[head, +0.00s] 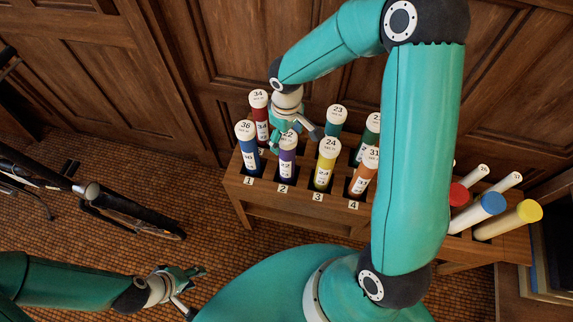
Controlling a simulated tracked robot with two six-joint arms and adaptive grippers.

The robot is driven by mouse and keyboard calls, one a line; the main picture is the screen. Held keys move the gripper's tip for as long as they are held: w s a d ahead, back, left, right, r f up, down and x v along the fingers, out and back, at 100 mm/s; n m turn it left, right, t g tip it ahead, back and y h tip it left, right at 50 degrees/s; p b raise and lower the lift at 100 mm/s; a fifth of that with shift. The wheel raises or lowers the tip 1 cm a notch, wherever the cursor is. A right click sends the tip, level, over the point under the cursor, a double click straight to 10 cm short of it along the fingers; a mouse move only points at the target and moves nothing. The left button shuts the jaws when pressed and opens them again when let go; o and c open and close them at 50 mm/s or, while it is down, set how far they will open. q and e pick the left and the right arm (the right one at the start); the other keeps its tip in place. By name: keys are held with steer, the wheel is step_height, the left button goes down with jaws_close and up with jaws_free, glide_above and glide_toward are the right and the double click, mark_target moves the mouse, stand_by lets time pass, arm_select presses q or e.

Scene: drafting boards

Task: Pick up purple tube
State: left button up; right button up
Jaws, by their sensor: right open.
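The purple tube (287,165) stands upright in the front row of the wooden rack (262,202), at the slot marked 2. Its white cap is partly covered by my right gripper (296,138). My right gripper is open, with its fingers spread at the top of the purple tube. I cannot tell whether they touch the tube. My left gripper (197,291) is open and empty, low at the lower left, well away from the rack.
A blue tube (247,160) stands left of the purple one, and a yellow tube (324,172) right of it. A red tube (261,125) and a teal tube (334,128) stand behind. An orange tube (361,181) is further right. A bicycle (120,215) is at the left.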

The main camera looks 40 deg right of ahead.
glide_above(287, 166)
steer(key=w+d, duration=0.2)
steer(key=shift+a+f+p, duration=0.15)
steer(key=shift+f+p, duration=0.05)
steer(key=shift+f, duration=1.2)
steer(key=shift+a+f+p, duration=0.1)
steer(key=shift+f+p, duration=0.05)
steer(key=shift+f, duration=1.2)
jaws_close()
